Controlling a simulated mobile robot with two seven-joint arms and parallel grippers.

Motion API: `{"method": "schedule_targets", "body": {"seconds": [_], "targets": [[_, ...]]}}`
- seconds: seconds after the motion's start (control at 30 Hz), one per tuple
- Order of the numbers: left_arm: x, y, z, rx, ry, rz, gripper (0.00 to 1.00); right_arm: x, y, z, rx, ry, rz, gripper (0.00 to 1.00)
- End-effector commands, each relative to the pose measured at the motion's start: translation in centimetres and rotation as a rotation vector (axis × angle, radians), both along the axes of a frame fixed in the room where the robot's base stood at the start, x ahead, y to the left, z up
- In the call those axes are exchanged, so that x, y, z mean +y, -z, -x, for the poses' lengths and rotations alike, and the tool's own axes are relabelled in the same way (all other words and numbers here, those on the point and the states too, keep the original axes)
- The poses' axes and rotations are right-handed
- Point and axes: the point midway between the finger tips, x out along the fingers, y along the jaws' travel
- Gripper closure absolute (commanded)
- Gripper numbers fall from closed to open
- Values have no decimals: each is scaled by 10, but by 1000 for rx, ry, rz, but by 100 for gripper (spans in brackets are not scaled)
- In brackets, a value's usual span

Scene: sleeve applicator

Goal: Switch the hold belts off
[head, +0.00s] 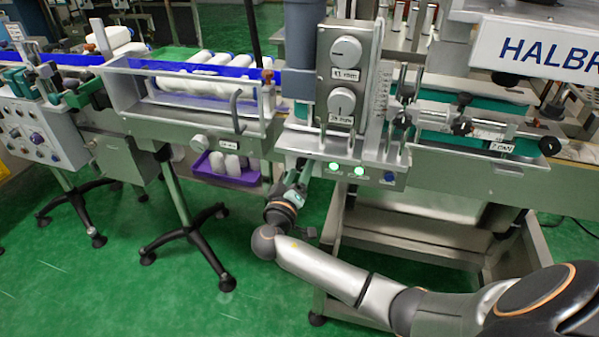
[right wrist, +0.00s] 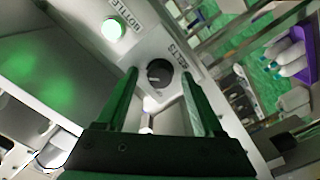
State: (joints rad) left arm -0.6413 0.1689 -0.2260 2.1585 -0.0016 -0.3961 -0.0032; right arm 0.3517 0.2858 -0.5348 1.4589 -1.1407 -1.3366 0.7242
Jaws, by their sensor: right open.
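A black rotary knob (right wrist: 159,73) with a lettered label, only partly readable as "BELTS", sits on a pale panel in the right wrist view. My right gripper (right wrist: 158,78) is open, its two green fingers on either side of the knob, and I cannot tell whether they touch it. In the head view my right gripper (head: 301,174) is at the left end of the control box (head: 345,162), and the knob cannot be made out there. A lit green button (right wrist: 112,29) is up and left of the knob. My left gripper is not in view.
Two green lights (head: 347,170) and a blue button (head: 389,177) are on the box front. Above stand two large dials (head: 344,75). A purple tray (head: 226,170) with white bottles is to the left. The green floor (head: 200,290) is open in front of the stand legs.

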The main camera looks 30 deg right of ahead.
Motion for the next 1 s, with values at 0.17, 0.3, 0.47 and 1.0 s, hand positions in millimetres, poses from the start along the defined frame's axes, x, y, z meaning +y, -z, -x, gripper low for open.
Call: {"method": "schedule_targets", "body": {"seconds": [0.17,0.3,0.47,1.0], "targets": [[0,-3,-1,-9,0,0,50,-1,0,-1,0,1,-1,31],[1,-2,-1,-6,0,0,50,-1,0,-1,1,1,0,36],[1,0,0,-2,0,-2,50,-1,0,-1,1,1,0,53],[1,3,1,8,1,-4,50,-1,1,0,2,0,0,100]]}}
